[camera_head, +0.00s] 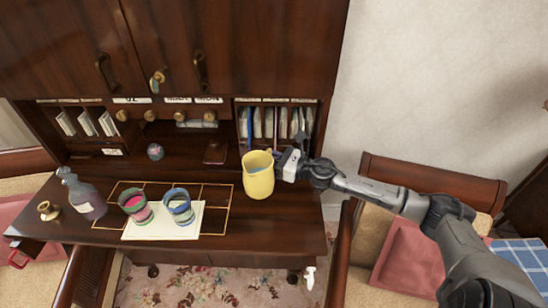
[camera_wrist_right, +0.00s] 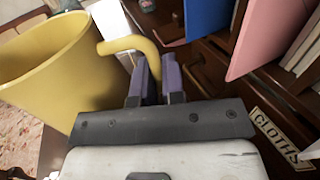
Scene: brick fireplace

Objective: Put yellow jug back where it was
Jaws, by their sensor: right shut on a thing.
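The yellow jug (camera_head: 258,178) is at the right part of the dark wooden desk, upright in the head view. It also shows large at the left of the right wrist view (camera_wrist_right: 55,65), with its handle (camera_wrist_right: 127,44) reaching between my fingers. My right gripper (camera_head: 291,164) comes from the right and is shut on the handle; its fingers (camera_wrist_right: 158,85) sit on either side of it in the wrist view. I cannot tell whether the jug's base touches the desk. My left gripper is not in view.
Two striped cups (camera_head: 136,208) (camera_head: 179,210) stand on a white sheet (camera_head: 150,231) over gold-lined squares. A grey bottle (camera_head: 82,195) and a small brass holder (camera_head: 48,210) are at the left. Shelves with upright papers (camera_head: 275,122) rise behind the jug. The desk's front right is clear.

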